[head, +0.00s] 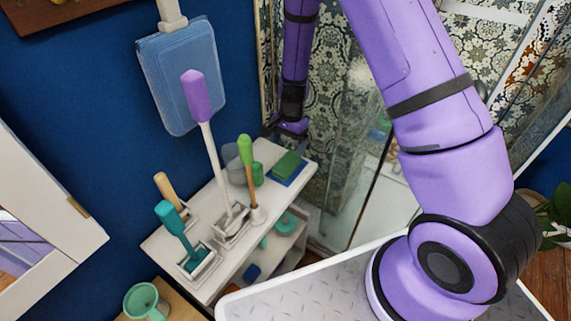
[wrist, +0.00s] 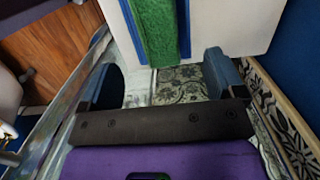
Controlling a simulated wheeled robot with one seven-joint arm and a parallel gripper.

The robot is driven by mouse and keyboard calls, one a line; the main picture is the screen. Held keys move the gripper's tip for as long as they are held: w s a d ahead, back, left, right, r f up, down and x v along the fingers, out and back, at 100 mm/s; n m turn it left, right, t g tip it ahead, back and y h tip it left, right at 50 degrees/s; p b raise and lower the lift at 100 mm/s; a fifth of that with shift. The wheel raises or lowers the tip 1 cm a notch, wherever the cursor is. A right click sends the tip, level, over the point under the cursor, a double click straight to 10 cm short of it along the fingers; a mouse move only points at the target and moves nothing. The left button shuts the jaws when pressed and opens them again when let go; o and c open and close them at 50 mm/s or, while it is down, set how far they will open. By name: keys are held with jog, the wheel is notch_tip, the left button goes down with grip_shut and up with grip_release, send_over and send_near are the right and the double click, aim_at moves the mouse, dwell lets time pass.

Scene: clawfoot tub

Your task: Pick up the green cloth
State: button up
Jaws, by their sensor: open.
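The green cloth (head: 287,165) lies on top of a flat blue item at the back right end of the white shelf's top. In the wrist view the green cloth (wrist: 153,30) is a textured strip at the top, with blue along its sides, on the white surface. My gripper (wrist: 164,80) is open and empty, one finger on each side of the picture. The cloth shows beyond and between the fingertips, with no visible contact. The gripper itself cannot be made out clearly in the head view.
The white shelf (head: 158,241) also holds upright brushes, including a tall purple-headed one (head: 196,95), a teal one (head: 171,217) and a green one (head: 246,150). A blue mat (head: 180,75) hangs on the wall. A glass panel (head: 345,185) stands right of the shelf.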

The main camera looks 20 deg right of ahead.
aim_at(287, 160)
jog(key=shift+s+a+f, duration=0.1)
jog(key=shift+s+f, duration=0.05)
jog(key=shift+f, duration=1.2)
jog(key=shift+s+a+f, duration=0.1)
jog(key=shift+f, duration=1.3)
jog(key=shift+s+a+f, duration=0.1)
jog(key=shift+s+f, duration=0.05)
jog(key=shift+f, duration=1.2)
jog(key=c, duration=1)
